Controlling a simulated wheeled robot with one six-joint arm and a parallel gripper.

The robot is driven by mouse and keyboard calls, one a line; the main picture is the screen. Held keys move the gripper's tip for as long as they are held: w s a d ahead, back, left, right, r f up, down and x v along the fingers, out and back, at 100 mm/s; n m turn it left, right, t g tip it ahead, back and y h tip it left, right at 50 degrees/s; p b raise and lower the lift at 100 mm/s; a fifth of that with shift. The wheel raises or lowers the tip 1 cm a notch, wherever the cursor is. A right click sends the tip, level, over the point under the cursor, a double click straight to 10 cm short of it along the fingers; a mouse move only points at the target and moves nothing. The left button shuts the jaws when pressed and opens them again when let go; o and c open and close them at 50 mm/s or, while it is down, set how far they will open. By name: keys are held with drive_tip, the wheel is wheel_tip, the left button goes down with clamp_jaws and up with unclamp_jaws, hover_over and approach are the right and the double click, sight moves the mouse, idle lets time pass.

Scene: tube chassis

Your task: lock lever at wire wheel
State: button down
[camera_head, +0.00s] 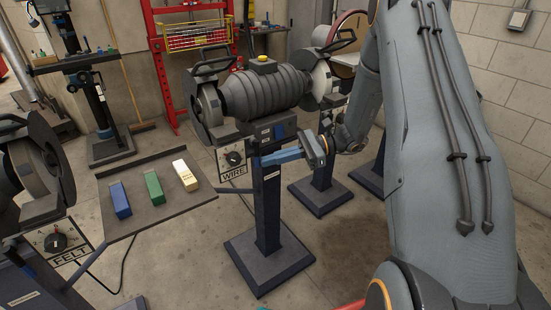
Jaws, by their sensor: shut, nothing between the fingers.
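The wire wheel machine is a grey ribbed motor (265,93) on a dark blue pedestal (268,205), with a guarded wheel (208,105) at its left end. A plate marked WIRE (234,174) hangs below that wheel and carries a round dark knob (234,157). I cannot make out a separate lock lever. My gripper (264,161) comes in from the right, its blue fingers shut and empty. The fingertips are in front of the top of the pedestal, to the right of the plate. I cannot tell whether they touch anything.
A tray (150,219) with blue, green and white bars is at left, near the machine marked FELT (68,257). Another pedestal base (320,196) stands at right, a red rack (161,65) behind. The floor in front is mostly clear; a cable (122,270) lies at left.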

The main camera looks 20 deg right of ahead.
drive_tip(key=shift+s+a+f, duration=0.1)
drive_tip(key=shift+a+f, duration=0.05)
idle(0.3)
drive_tip(key=w+f+b+v, duration=0.1)
drive_tip(key=f+b+v, duration=0.1)
drive_tip(key=v, duration=1.2)
drive_tip(key=shift+s+d+f, duration=0.3)
drive_tip(key=shift+s+f, duration=0.05)
drive_tip(key=shift+f, duration=0.05)
